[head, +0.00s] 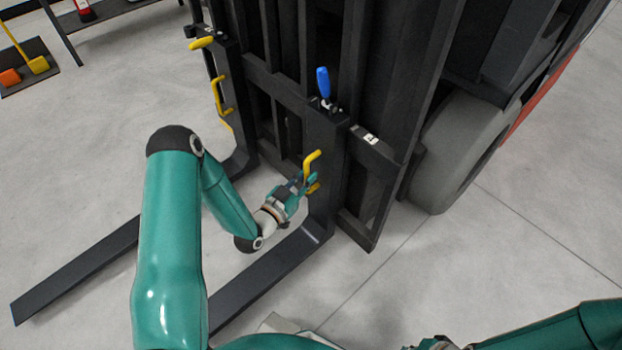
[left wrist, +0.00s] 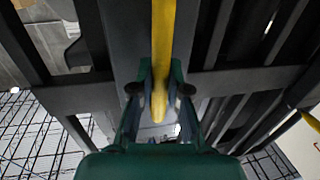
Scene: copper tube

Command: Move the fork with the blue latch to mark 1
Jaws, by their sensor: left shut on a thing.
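The fork with the blue latch (head: 324,84) is the nearer one, a black L-shaped fork (head: 270,268) hanging on the forklift's carriage. The latch handle points up at the top of its shank. A yellow handle (head: 312,160) sticks out from the shank. My left gripper (head: 304,184) is shut on this handle's lower part. In the left wrist view the yellow handle (left wrist: 162,60) runs between the two fingers (left wrist: 160,92). A small white label (head: 371,138) sits on the carriage bar right of the latch; its number is too small to read surely.
A second fork (head: 75,272) with yellow handles (head: 219,98) and a yellow latch (head: 201,43) hangs to the left. The forklift's wheel (head: 460,150) stands to the right. My right arm shows only partly at the bottom right. Open floor lies in front.

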